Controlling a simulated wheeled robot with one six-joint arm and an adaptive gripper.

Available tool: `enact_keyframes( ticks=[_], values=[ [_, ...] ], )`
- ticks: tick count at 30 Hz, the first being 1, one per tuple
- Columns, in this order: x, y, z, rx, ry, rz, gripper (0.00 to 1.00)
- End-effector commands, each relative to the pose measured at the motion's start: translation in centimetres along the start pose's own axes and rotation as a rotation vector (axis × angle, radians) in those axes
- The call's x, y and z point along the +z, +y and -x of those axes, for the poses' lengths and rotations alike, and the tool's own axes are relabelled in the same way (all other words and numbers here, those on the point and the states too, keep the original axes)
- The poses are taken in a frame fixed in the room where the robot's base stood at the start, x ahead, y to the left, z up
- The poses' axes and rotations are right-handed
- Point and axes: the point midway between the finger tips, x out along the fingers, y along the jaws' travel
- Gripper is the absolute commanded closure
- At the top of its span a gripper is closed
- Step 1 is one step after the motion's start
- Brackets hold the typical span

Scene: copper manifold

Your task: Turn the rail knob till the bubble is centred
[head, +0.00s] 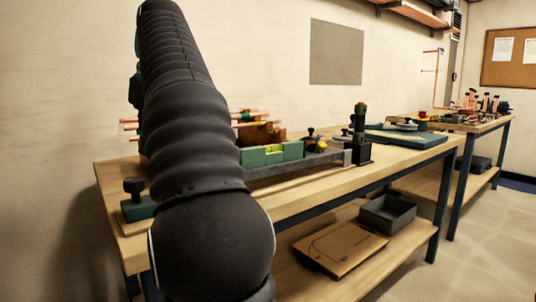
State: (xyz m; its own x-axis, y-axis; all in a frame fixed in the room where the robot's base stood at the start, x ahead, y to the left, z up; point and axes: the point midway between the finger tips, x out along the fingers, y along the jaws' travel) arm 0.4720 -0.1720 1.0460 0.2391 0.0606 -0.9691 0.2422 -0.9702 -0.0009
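A green spirit level (257,157) with a yellow-green vial (273,149) sits on a long grey rail (290,166) on the near workbench. The bubble is too small to make out. A black knob (134,186) stands on a teal block at the bench's left end, left of my arm. Another dark knob (311,132) shows near the rail's right part. I cannot tell which one is the rail knob. My dark ribbed arm crosses the left of the head view and hides the rail's left part. My gripper is not visible.
Copper tubes (245,116) lie behind the level. A dark upright device (361,135) stands at the rail's right end, with a teal mat (405,136) beyond. A grey bin (387,214) and a cardboard piece (340,247) are on the lower shelf. Floor at right is clear.

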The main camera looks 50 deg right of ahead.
Motion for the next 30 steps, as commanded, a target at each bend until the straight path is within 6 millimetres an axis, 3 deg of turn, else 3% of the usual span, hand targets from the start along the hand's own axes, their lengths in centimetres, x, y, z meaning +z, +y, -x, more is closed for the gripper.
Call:
enact_keyframes(
  ticks=[15, 30],
  values=[
    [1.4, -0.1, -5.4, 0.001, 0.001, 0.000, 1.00],
    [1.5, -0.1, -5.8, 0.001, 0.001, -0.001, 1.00]
  ],
)
